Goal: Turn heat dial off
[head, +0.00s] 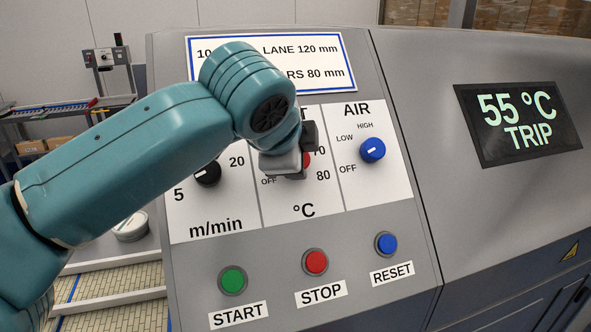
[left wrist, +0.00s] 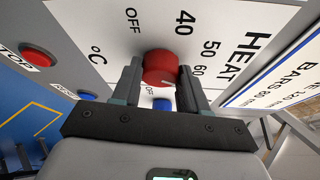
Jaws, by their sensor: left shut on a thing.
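The red heat dial (left wrist: 158,66) sits between the two fingers of my left gripper (left wrist: 157,85) in the left wrist view, and the fingers are shut on its sides. My right gripper is not in view.
A black speed dial (head: 207,174) is left of the heat dial, and a blue air dial (head: 372,149) right. Below are green start (head: 232,280), red stop (head: 315,262) and blue reset (head: 386,244) buttons. The screen (head: 518,122) reads 55 °C TRIP.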

